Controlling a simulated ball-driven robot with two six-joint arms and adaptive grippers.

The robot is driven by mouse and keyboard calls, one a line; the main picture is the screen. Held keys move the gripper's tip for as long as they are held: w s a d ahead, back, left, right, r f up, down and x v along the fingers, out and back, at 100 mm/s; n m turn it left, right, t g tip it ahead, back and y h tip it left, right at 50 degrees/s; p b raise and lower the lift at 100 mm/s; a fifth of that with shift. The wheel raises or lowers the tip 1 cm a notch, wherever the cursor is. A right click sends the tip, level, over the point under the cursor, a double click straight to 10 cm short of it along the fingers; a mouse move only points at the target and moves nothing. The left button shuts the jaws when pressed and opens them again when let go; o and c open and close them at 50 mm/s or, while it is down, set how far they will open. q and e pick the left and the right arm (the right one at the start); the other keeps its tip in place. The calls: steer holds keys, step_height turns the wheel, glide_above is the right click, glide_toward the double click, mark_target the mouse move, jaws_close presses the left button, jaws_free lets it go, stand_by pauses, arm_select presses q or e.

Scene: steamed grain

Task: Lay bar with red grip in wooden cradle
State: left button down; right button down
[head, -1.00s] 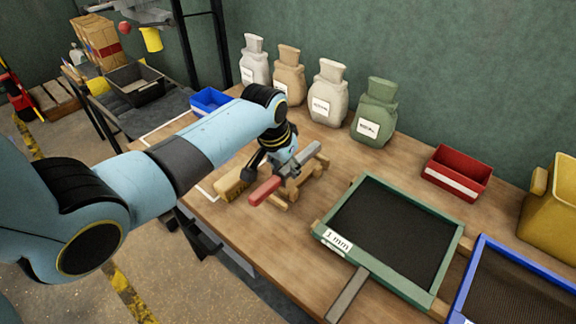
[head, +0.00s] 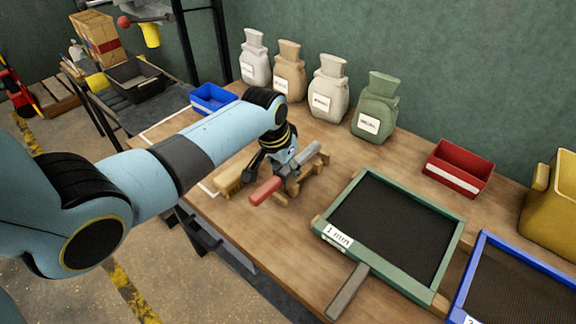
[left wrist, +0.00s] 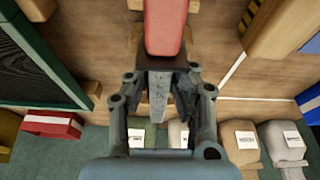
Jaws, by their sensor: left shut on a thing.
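The bar has a red grip (head: 266,191) at its near left end and a grey shaft (head: 307,154) running up to the right. My left gripper (head: 284,166) is shut on the bar just past the red grip. The wooden cradle (head: 314,178) is under and beside the shaft; I cannot tell whether the bar rests on it. In the left wrist view the red grip (left wrist: 164,28) is at top centre, and the shaft (left wrist: 159,92) passes between the fingers of my left gripper (left wrist: 160,102). My right gripper is not in view.
A wooden brush (head: 231,178) lies left of the bar. A green-framed sieve (head: 452,250) lies to the right, with a blue-framed one (head: 468,285) beyond. Sacks (head: 375,105), a blue bin (head: 212,98) and a red bin (head: 458,170) stand along the back.

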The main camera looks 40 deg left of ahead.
arm_select(q)
steer(key=shift+f, duration=0.15)
stand_by(0.3)
steer(key=shift+f, duration=0.15)
steer(key=shift+f, duration=0.1)
steer(key=c, duration=1.1)
jaws_free()
steer(key=shift+o, duration=0.2)
steer(key=v, duration=1.2)
steer(key=shift+w, duration=0.1)
